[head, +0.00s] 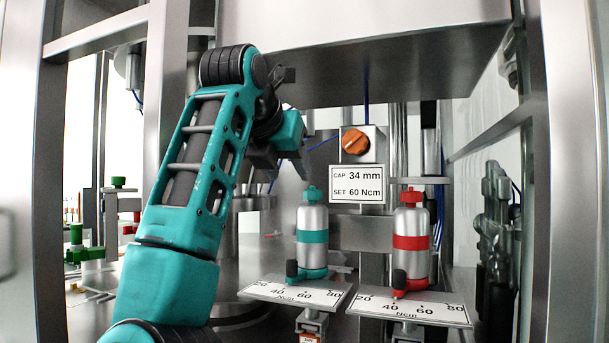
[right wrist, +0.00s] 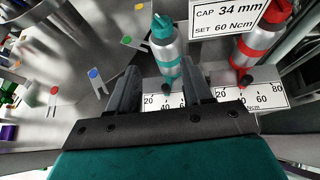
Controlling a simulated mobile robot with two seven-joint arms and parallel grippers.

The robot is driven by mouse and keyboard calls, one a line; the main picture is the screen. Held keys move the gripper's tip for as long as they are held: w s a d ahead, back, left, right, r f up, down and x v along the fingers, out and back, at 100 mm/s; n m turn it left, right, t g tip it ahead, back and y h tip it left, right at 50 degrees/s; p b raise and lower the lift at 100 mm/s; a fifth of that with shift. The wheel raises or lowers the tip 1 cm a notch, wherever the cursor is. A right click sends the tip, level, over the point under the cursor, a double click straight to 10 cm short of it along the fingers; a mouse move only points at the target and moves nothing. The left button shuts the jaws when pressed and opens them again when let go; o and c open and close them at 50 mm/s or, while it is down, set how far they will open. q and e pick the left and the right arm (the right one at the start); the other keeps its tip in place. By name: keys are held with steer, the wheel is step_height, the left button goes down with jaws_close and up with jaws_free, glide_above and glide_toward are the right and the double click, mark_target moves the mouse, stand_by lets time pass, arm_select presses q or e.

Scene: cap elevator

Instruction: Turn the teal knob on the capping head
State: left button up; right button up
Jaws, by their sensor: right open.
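The teal-banded capping head (head: 312,245) stands upright, with a teal cap on top and a teal knob (head: 310,274) with a dark-tipped pointer at its base. The pointer lies over the left part of its Ncm scale plate (head: 268,290), left of the 60. It also shows in the right wrist view (right wrist: 165,50), beyond the fingers. My right gripper (head: 300,160) is open and empty, above and left of the teal head, apart from it. In the right wrist view its two dark fingers (right wrist: 160,88) are spread. My left gripper is not in view.
A red-banded capping head (head: 411,240) with its own scale plate (head: 425,309) stands close on the right. A sign (head: 357,184) reads CAP 34 mm, SET 60 Ncm, below an orange knob (head: 355,142). A metal housing hangs overhead; frame posts stand at both sides.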

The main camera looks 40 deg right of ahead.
steer(key=w+a+m+g+y, duration=0.1)
steer(key=w+a+m+g, duration=0.1)
steer(key=g, duration=0.1)
steer(key=m+g+p, duration=0.1)
steer(key=m+p, duration=0.1)
steer(key=p, duration=0.3)
glide_toward(311, 187)
steer(key=x, duration=0.6)
steer(key=shift+w+d, duration=0.15)
steer(key=shift+d, duration=0.25)
steer(key=shift+w+d+f+b, duration=0.1)
steer(key=shift+d+f+b, duration=0.3)
steer(key=shift+f, duration=0.2)
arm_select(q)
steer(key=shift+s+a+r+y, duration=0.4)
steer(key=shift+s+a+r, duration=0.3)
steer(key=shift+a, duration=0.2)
arm_select(e)
steer(key=shift+w+d+f+n, duration=0.1)
steer(key=shift+d+f+n, duration=0.2)
steer(key=shift+d+f, duration=0.2)
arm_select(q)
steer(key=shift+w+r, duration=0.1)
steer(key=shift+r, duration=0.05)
arm_select(e)
steer(key=shift+a, duration=0.1)
